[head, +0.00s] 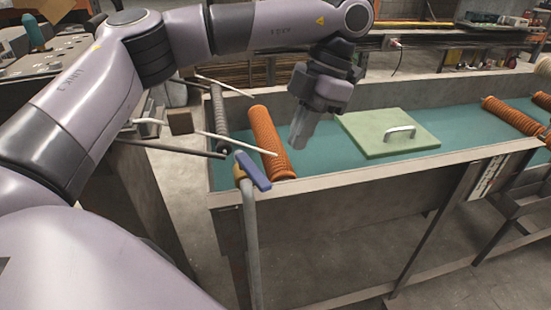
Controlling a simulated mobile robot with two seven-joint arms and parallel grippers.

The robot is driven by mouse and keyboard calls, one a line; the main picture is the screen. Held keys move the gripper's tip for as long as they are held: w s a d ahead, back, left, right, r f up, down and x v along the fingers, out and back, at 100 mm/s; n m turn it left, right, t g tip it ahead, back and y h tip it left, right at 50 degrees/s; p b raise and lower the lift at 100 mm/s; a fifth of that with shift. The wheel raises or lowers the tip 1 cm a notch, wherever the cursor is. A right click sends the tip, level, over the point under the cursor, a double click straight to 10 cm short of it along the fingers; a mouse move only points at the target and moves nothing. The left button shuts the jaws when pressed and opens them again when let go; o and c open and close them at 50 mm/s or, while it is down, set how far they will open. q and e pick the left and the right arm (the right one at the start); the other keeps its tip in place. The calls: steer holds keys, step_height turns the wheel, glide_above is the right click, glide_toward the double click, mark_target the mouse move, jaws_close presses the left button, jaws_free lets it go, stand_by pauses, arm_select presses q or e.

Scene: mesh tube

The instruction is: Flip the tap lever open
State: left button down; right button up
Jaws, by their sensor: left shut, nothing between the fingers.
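The tap lever (253,171) is a blue handle on a brass-coloured fitting at the top of a grey upright pipe (252,240), at the front left corner of the trough. The lever slants down to the right. My left gripper (298,143) is shut and empty, pointing down over the teal trough floor, to the right of the lever and apart from it. An orange mesh tube (269,140) lies between them in the picture. My right gripper is out of view.
The trough (360,174) has raised grey walls. A green lid (387,133) with a metal handle lies in it, right of my gripper. More orange tubes (513,115) lie at the right. Several thin rods (172,149) stick out at the left near the lever.

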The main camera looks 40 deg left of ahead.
mark_target(253, 174)
arm_select(q)
steer(key=shift+s+a+f+p, duration=0.25)
steer(key=shift+s+a+f, duration=0.15)
steer(key=shift+s, duration=0.4)
steer(key=shift+s+a+f+p, duration=0.25)
steer(key=shift+s+f, duration=0.2)
steer(key=shift+s, duration=0.3)
steer(key=shift+s+a+f+p, duration=0.2)
steer(key=shift+s+a+f, duration=0.2)
steer(key=shift+s, duration=0.4)
steer(key=shift+d, duration=0.15)
